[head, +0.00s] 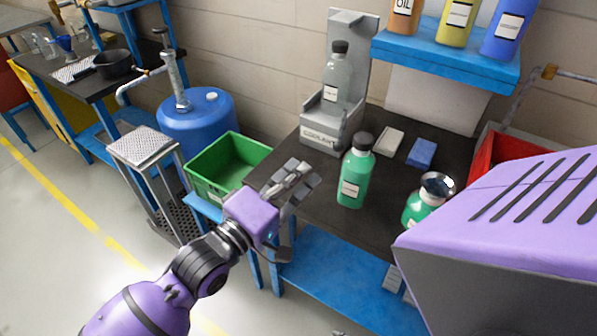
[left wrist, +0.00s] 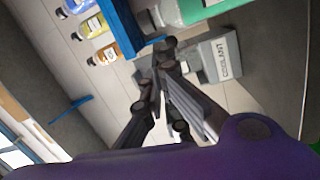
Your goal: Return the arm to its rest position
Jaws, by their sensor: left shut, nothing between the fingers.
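My left arm comes in from the lower left in the head view. Its left gripper (head: 300,178) is shut and empty above the front left part of the dark bench top, to the left of a green bottle with a black cap (head: 356,172). In the left wrist view the left gripper's fingers (left wrist: 160,62) meet at their tips. The coolant holder (left wrist: 222,60) and the green bottle (left wrist: 215,8) show beyond them. My right gripper is not in view.
A grey bottle (head: 340,75) stands in the coolant holder (head: 318,136). A round green container (head: 423,203) stands on the bench at right. A green crate (head: 228,157) and a blue drum (head: 205,125) are left of the gripper. A blue shelf (head: 445,55) hangs above the bench.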

